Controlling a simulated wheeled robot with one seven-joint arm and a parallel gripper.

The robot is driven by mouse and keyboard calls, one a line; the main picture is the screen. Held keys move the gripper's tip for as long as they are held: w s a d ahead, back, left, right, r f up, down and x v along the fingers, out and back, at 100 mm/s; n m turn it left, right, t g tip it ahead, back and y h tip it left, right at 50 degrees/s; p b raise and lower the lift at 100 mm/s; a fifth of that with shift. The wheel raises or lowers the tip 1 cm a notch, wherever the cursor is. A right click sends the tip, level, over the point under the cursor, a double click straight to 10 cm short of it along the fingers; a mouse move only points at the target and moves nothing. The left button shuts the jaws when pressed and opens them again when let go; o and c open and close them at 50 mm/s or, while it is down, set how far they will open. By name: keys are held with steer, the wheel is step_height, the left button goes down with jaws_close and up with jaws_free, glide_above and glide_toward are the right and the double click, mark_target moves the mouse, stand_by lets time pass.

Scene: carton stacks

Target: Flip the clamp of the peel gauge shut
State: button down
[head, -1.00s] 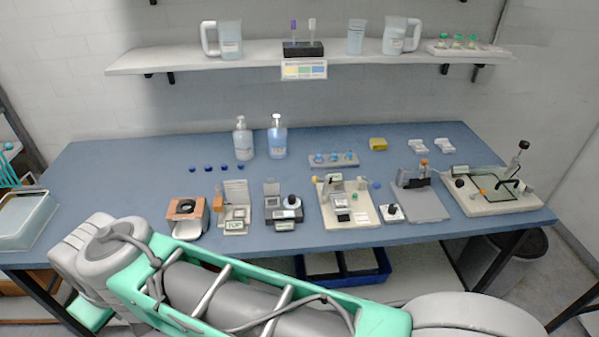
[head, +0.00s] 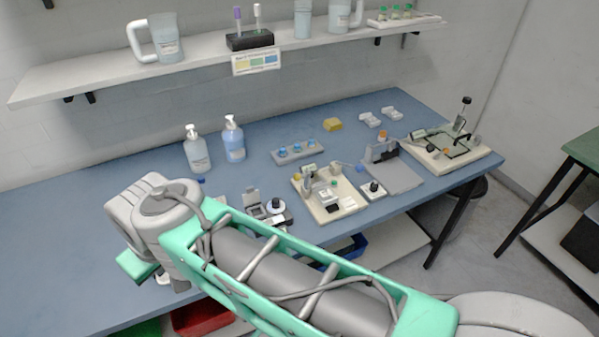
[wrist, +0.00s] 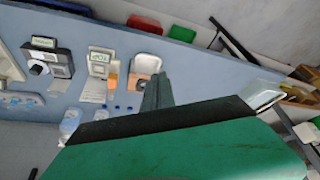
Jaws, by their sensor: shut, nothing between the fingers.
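Several small instruments stand along the front of the blue bench, and I cannot tell for sure which is the peel gauge. A beige-based instrument (head: 330,196) with small posts and a display stands near the middle. At the right end is a pale-based instrument (head: 446,148) with a dark-framed plate and an upright black-knobbed lever (head: 463,112). The clamp's state is too small to read. My gripper (wrist: 157,88) is shut and empty in the wrist view, over the bench and away from both instruments. In the head view its fingers are hidden.
A grey plate stand (head: 392,168) lies between the two instruments. A shelf (head: 90,76) overhangs the back. The bench's left part (head: 60,240) is clear.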

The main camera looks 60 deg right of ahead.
steer(key=shift+s+a, duration=0.1)
steer(key=w+d+f+m+h+b, duration=0.1)
steer(key=w+d+m+h+b, duration=0.1)
steer(key=d+b, duration=0.35)
steer(key=w+d+f+m+h+b, duration=0.1)
steer(key=w+d+h+b, duration=0.15)
steer(key=d, duration=0.65)
steer(key=s+d+r+m+g+h+b, duration=0.1)
steer(key=s+d+m+g+b, duration=0.15)
steer(key=d, duration=0.65)
steer(key=s+d+m+g+h+b, duration=0.1)
steer(key=d+m+h+b, duration=0.15)
steer(key=d, duration=0.65)
steer(key=shift+n+y, duration=0.3)
steer(key=shift+y, duration=0.2)
steer(key=b+x, duration=0.1)
steer(key=x, duration=0.8)
steer(key=shift+a+f+b, duration=0.1)
steer(key=shift+f+b, duration=0.05)
steer(key=shift+b, duration=0.15)
steer(key=d, duration=0.1)
steer(key=s+d, duration=0.2)
steer(key=shift+d+f, duration=0.3)
steer(key=shift+d, duration=0.05)
steer(key=shift+r, duration=0.1)
